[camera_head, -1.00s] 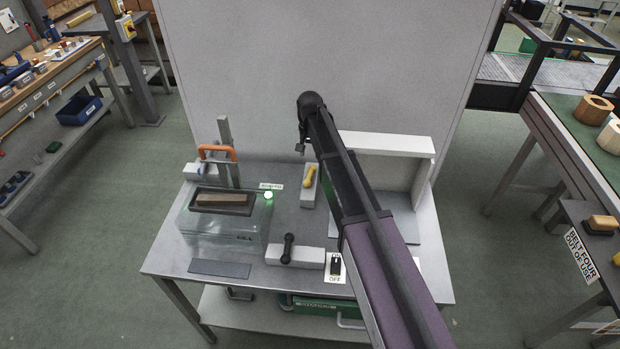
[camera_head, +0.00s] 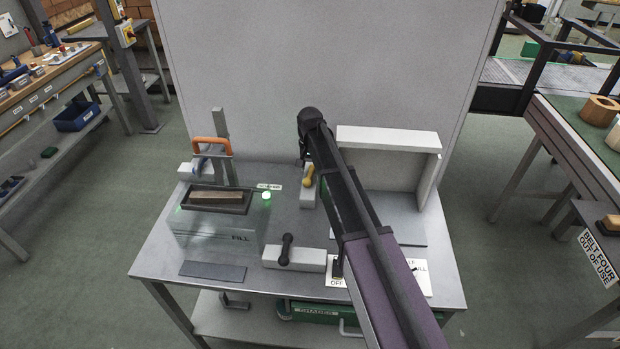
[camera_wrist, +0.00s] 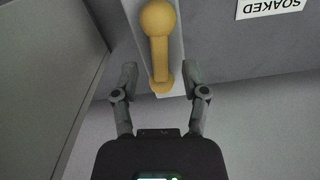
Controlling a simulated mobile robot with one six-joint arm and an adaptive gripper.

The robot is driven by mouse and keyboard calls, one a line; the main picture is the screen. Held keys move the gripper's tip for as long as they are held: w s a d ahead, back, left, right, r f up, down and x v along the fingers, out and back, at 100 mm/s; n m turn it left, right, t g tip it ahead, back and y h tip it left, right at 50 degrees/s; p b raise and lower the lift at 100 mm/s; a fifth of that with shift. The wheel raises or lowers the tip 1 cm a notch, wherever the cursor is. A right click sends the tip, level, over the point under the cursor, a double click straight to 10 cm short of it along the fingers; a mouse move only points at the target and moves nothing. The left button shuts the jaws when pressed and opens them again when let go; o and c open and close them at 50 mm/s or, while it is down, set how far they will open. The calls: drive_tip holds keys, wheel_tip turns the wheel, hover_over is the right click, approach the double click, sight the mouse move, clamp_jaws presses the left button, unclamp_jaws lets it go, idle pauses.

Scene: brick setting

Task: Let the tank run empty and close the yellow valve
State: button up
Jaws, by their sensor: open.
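The yellow valve (camera_head: 309,173) is a lever on a pale block at the back of the bench, partly covered by my arm. The clear tank (camera_head: 205,236), marked FILL, stands at the bench's left. Its water level cannot be made out. A brick lies in a dark tray (camera_head: 186,207) on top of the tank. A green lamp (camera_head: 266,196) glows beside it, and a SOAKED label (camera_wrist: 268,8) shows in the wrist view.
A black-handled valve (camera_head: 286,249) sits on a pale block at the bench front. An orange handle (camera_head: 211,146) is on the post behind the tank. A white open-fronted housing (camera_head: 390,139) stands right of my arm. A flat dark plate (camera_head: 213,271) lies front left.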

drive_tip(key=shift+f+b, duration=0.95)
drive_tip(key=shift+f, duration=0.25)
clamp_jaws()
